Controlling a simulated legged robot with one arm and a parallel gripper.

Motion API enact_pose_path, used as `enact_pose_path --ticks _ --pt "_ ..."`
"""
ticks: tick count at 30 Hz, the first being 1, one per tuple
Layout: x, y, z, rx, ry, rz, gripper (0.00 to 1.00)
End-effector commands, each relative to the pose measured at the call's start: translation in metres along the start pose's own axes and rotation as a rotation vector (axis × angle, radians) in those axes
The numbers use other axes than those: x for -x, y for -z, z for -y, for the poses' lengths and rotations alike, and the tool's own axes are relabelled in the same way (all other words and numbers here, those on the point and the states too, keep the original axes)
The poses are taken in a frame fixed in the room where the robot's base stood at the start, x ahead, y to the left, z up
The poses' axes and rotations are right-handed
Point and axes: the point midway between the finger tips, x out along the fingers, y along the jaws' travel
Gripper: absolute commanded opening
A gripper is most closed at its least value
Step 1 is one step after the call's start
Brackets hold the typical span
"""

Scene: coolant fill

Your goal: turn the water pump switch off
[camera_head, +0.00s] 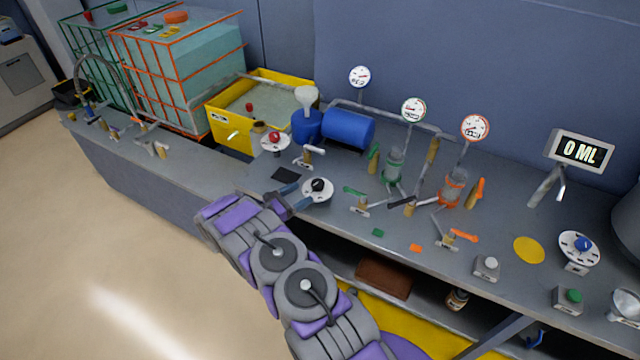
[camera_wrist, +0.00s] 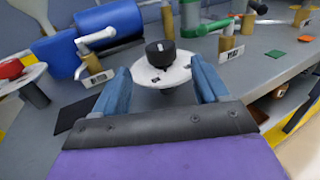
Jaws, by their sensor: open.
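A black rotary knob (camera_head: 318,184) stands on a white round plate (camera_head: 326,194) on the grey bench. It is the only switch close to my gripper, but I cannot read a label that names it as the water pump switch. In the wrist view, the knob (camera_wrist: 160,53) sits upright near the middle, just beyond the fingertips, with a small white mark on it. My gripper (camera_head: 298,196) is open and empty, its blue fingers (camera_wrist: 160,72) spread to either side of the plate's near part. The fingers look clear of the knob; contact with the plate cannot be told.
A blue tank (camera_head: 348,128) and a yellow bin (camera_head: 223,127) stand behind. A red knob (camera_head: 275,137) on a white plate is at the back left. Pipes and valve handles (camera_head: 355,190) crowd the right. A dark square (camera_head: 285,174) lies left of the knob.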

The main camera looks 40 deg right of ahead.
Motion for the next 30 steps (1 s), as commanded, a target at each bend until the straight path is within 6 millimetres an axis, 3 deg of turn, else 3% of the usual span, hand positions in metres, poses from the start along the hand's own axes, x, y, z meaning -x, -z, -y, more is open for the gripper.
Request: enact_pose_path --ticks 9,15,28,30 --pt "-0.063 0.001 0.001 0.001 0.004 0.001 0.74" --pt "-0.087 0.001 0.001 0.001 0.001 0.000 0.74" --pt "-0.097 0.000 0.000 0.002 -0.001 -0.001 0.74" --pt "-0.097 0.000 0.000 0.002 -0.001 -0.001 0.68"
